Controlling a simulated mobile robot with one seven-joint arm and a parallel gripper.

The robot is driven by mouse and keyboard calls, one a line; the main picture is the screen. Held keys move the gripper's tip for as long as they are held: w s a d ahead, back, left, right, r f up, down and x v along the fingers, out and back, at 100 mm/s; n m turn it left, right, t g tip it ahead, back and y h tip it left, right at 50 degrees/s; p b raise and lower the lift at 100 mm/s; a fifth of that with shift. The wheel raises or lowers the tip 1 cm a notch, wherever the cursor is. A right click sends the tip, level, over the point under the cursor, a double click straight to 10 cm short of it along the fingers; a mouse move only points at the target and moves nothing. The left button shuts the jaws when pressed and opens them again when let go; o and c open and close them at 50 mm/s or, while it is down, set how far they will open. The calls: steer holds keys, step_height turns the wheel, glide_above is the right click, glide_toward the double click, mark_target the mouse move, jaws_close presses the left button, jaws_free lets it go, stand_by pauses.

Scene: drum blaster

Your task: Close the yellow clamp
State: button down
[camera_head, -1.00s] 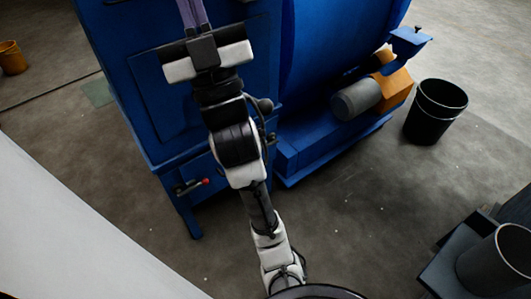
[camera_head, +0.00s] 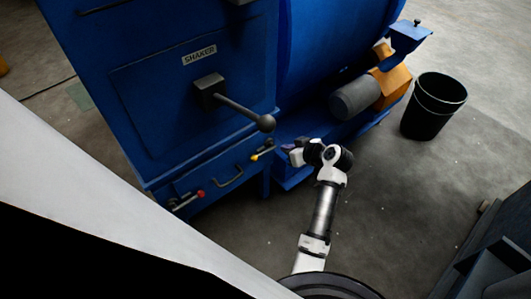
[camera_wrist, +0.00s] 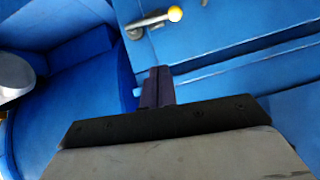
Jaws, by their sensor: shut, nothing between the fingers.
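The yellow clamp (camera_head: 263,151) is on the right side of the blue machine's lower drawer front. It is a metal lever with a yellow knob, and it also shows at the top of the wrist view (camera_wrist: 152,22). My gripper (camera_head: 287,147) is just right of the clamp in the head view. In the wrist view, its purple fingers (camera_wrist: 156,72) are together and empty, below the lever and apart from it. My arm is folded low, so the gripper is small and partly hidden in the head view.
The drawer has a handle (camera_head: 229,178) and a red-knobbed clamp (camera_head: 188,199) on its left. A large ball-ended lever (camera_head: 240,110) juts out above. A grey motor (camera_head: 355,99) and black bucket (camera_head: 434,105) stand right. Grey floor between is clear.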

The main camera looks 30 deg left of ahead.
steer(key=s+d+f+x, duration=0.1)
steer(key=f+x, duration=0.1)
steer(key=x, duration=1.1)
steer(key=shift+s+f+p, duration=0.3)
steer(key=shift+s, duration=0.05)
steer(key=shift+a, duration=0.1)
steer(key=f+b, duration=0.1)
steer(key=n+b, duration=0.1)
steer(key=b, duration=0.1)
steer(key=shift+s+a+f+t, duration=0.1)
steer(key=shift+s+f+t, duration=0.2)
steer(key=shift+f, duration=0.1)
